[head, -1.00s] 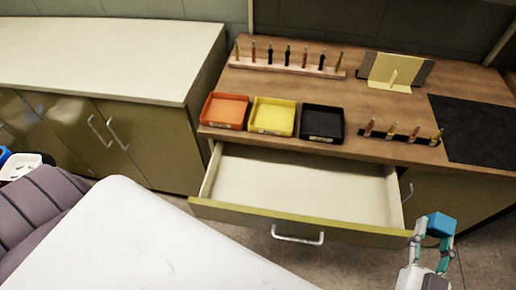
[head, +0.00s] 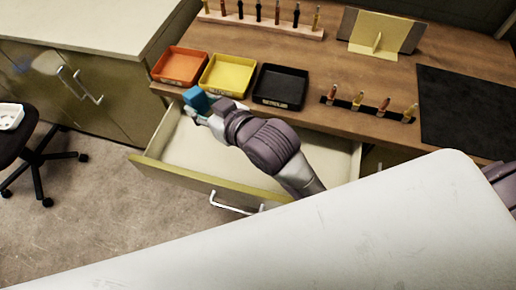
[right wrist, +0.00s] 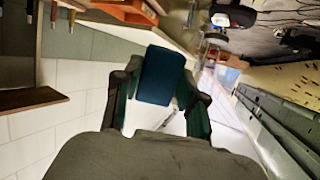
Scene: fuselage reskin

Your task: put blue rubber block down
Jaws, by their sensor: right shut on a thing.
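The blue rubber block (head: 195,98) is held in my right gripper (head: 200,106), over the back left part of the open drawer (head: 192,152), in front of the orange tray (head: 178,68) and the yellow tray (head: 228,77). In the right wrist view the block (right wrist: 162,76) sits between the two fingers of the gripper (right wrist: 160,88), which are shut on it. The block appears raised, with no surface visibly touching it. My left gripper is not in view.
A black tray (head: 279,87) stands right of the yellow one. The wooden bench (head: 335,77) carries a rack of tools, a row of small bits and a black mat (head: 468,110). The visible drawer floor looks empty. A stool (head: 35,147) stands at left.

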